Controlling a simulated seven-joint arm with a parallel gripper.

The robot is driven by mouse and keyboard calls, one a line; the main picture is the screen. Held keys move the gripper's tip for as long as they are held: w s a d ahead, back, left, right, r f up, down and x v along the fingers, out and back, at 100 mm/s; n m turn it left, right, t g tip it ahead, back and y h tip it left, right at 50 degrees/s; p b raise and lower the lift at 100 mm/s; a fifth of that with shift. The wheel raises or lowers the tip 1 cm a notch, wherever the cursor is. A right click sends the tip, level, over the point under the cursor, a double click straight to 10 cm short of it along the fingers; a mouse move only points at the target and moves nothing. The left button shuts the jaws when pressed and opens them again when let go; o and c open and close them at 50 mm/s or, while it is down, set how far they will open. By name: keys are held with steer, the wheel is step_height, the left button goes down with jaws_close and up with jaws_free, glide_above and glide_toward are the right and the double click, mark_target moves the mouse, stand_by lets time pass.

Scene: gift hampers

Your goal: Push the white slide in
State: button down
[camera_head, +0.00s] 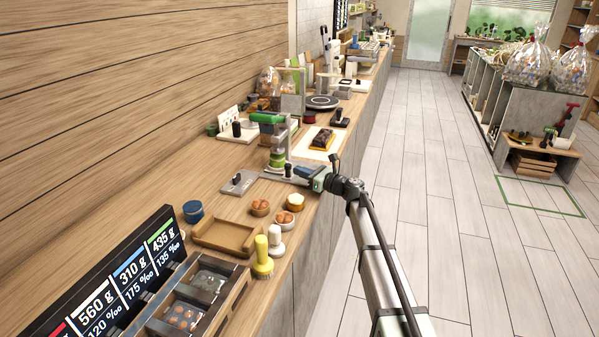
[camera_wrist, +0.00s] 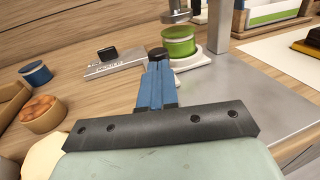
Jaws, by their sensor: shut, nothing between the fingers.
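The white slide (camera_wrist: 194,60) shows in the wrist view as a pale rounded plate under a green tub (camera_wrist: 180,40), with a dark round knob (camera_wrist: 158,54) at its near left end. In the head view the green tub (camera_head: 277,160) stands beneath the press (camera_head: 280,130) on a grey metal base. My gripper (camera_wrist: 158,66) has its blue fingers shut and empty, with the tips right at the knob. I cannot tell whether they touch it. In the head view my gripper (camera_head: 298,170) is at the right side of the press base; the slide is mostly hidden there.
A grey metal block (camera_head: 238,183) with a black knob lies left of the press. A dark block on a white board (camera_head: 322,140) lies behind. The aisle floor right of the counter is clear.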

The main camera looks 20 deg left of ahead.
steer(key=v, duration=1.2)
steer(key=s+d+f+n+g+h, duration=0.2)
steer(key=s+d+f+n+h, duration=0.35)
steer(key=f, duration=0.55)
steer(key=s+d+f+n+g+h, duration=0.1)
steer(key=s+d+f+n+h, duration=0.2)
steer(key=s+d+f+n, duration=0.55)
steer(key=s+d+f+n+g+h, duration=0.2)
steer(key=s+d+f+n+h, duration=0.4)
steer(key=f, duration=0.7)
steer(key=s+d+f+n+g+h, duration=0.1)
steer(key=s+d+f+h, duration=0.1)
steer(key=s+d+f, duration=0.6)
steer(key=s+d+f+n+g+h, duration=0.1)
steer(key=s+d+f+g, duration=0.2)
steer(key=s, duration=0.8)
steer(key=s+d+f, duration=0.2)
steer(key=s+f, duration=0.1)
steer(key=s, duration=0.3)
steer(key=s+d+f+g, duration=0.1)
steer(key=s+d+f, duration=0.1)
steer(key=s, duration=0.5)
steer(key=s+d+f+m+g, duration=0.1)
steer(key=s+f, duration=0.3)
steer(key=s, duration=0.3)
steer(key=shift+s+d, duration=0.2)
steer(key=shift+d, duration=0.2)
